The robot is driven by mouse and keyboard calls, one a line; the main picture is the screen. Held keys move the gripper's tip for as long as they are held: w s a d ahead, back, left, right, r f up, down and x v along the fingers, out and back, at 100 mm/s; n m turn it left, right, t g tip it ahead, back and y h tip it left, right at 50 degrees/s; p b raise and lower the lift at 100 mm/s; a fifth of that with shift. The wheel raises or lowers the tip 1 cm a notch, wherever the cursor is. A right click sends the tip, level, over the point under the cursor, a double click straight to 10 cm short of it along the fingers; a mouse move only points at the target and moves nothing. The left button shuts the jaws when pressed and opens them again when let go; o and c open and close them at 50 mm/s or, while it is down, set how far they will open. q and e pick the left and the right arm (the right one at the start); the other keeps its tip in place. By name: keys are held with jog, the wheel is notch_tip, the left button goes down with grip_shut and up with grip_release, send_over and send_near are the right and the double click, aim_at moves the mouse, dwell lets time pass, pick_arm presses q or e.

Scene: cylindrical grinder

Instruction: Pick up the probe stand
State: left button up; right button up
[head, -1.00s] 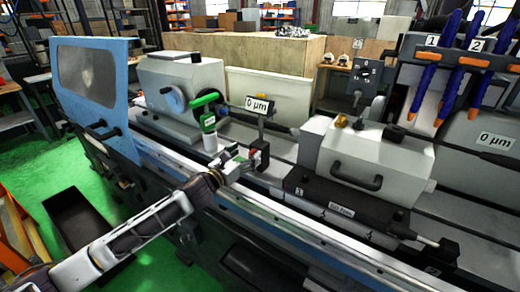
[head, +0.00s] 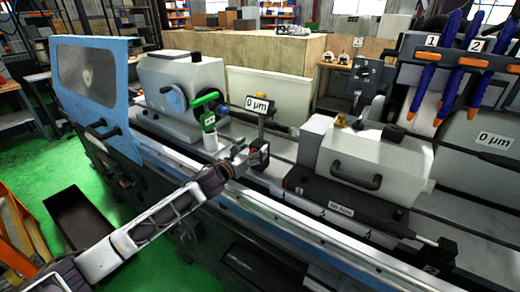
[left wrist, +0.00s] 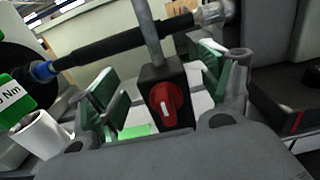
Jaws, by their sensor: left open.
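The probe stand (head: 259,154) is a small black block with a red knob and an upright rod. It stands on the grinder bed, below a display reading 0 µm (head: 260,105). In the left wrist view the black base with its red knob (left wrist: 166,100) faces me. My left gripper (head: 240,152) is at the stand's near left side. Its green-padded fingers also show in the left wrist view (left wrist: 160,85), spread apart on either side of the base. They are open, and I see gaps beside the block. My right gripper is not in view.
A green torque tool (head: 207,110) stands in a white cup (head: 210,142) just left of the stand. A dark horizontal shaft (left wrist: 125,45) passes behind the rod. The grey tailstock housing (head: 372,155) is to the right.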

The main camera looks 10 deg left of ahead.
aim_at(260, 143)
pick_arm(q)
jog(key=shift+w+d, duration=0.1)
jog(key=shift+w, duration=0.25)
jog(key=shift+w+d+f, duration=0.15)
jog(key=shift+w+d, duration=0.05)
jog(key=shift+w, duration=0.35)
jog(key=shift+p+x, duration=0.4)
jog(key=shift+x, duration=0.9)
jog(key=shift+w+d+f, duration=0.1)
jog(key=shift+w, duration=0.2)
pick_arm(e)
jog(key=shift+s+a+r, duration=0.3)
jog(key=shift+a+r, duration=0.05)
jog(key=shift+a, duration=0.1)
pick_arm(q)
jog(key=shift+c, duration=0.2)
jog(key=c, duration=1.7)
grip_shut()
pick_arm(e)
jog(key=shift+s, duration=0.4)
